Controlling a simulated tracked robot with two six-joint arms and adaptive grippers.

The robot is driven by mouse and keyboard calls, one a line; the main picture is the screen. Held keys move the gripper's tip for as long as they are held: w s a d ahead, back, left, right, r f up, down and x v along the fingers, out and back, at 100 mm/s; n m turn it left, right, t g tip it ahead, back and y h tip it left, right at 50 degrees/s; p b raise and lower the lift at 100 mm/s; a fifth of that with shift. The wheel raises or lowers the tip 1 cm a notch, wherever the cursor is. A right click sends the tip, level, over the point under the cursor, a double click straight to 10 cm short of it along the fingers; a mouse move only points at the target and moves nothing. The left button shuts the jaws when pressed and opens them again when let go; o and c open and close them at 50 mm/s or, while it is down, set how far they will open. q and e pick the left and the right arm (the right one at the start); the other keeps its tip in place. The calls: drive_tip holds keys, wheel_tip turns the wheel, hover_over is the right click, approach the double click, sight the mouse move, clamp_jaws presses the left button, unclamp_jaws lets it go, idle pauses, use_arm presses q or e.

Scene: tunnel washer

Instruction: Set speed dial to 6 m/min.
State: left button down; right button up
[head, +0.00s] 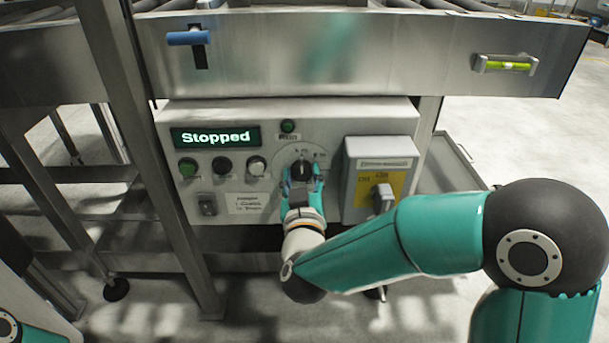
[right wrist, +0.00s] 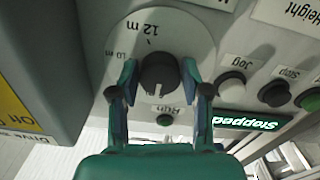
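The speed dial (head: 302,172) is a black round knob on the right half of the control panel. In the right wrist view the knob (right wrist: 158,75) sits on a pale round scale plate (right wrist: 195,35). A white mark on the knob points toward the small green lamp (right wrist: 164,119), which is up in the head view. Scale figures are partly readable, one like "12 m"; the value set is unclear. My right gripper (head: 302,181) straddles the knob, its two fingertips (right wrist: 159,70) against opposite sides. Only part of my left arm (head: 25,330) shows at the lower left; its gripper is out of view.
The display (head: 216,137) reads "Stopped". Below it are a green, a black and a white button (head: 256,165). A grey switch box (head: 380,178) with a yellow plate projects right of the dial, close to my right arm. A steel post (head: 150,150) stands left of the panel.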

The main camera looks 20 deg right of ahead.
drive_tip(key=shift+o, duration=1.3)
drive_tip(key=v, duration=0.7)
drive_tip(key=shift+s, duration=0.25)
drive_tip(key=shift+a, duration=0.1)
